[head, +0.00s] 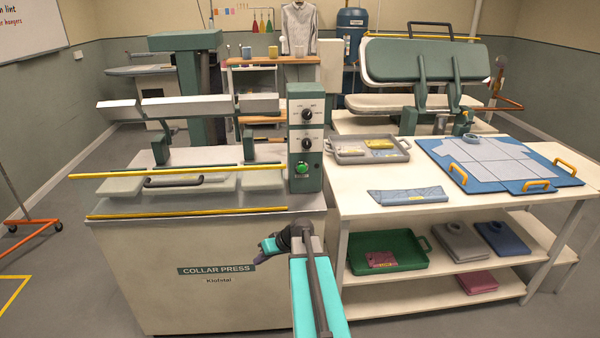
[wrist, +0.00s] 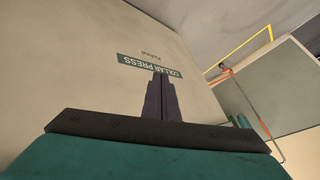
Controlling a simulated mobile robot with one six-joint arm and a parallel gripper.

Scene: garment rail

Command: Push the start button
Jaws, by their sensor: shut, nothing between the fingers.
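The button is not in the wrist view.
Yellow bars (head: 185,212) run along the front of the press top. A white table (head: 390,230) stands right of the press, with a grey tray (head: 367,151) and a blue board (head: 560,178) on it. An orange-footed rail (head: 38,226) stands at the left.

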